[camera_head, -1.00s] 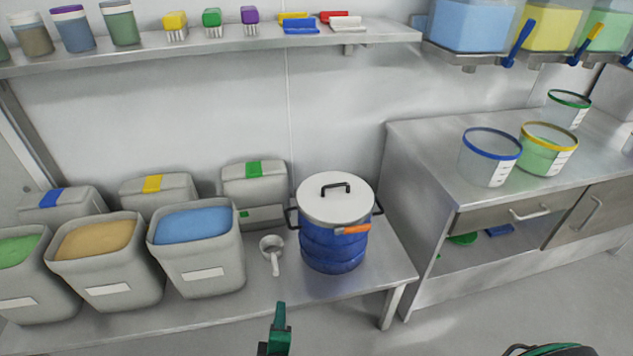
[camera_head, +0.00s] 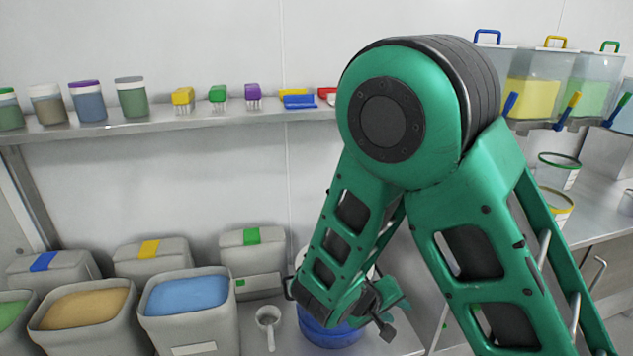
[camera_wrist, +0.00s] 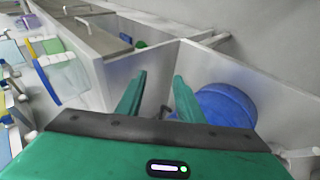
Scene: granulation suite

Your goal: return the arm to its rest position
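My green arm fills the centre and right of the head view, folded at a high elbow with its forearm hanging down. My gripper (camera_head: 378,308) is in front of the blue drum (camera_head: 330,335), which it and the forearm mostly hide. In the wrist view my gripper (camera_wrist: 160,77) has its two green fingers apart with nothing between them. The blue drum (camera_wrist: 225,104) shows there just right of the fingers, beyond them; I cannot tell the exact gap.
Open bins with blue powder (camera_head: 188,294) and tan powder (camera_head: 85,304) stand left of the drum, with a white scoop (camera_head: 268,322) between. A wall shelf (camera_head: 215,117) holds jars and brushes behind my elbow. A steel counter (camera_head: 600,205) with pails stands right.

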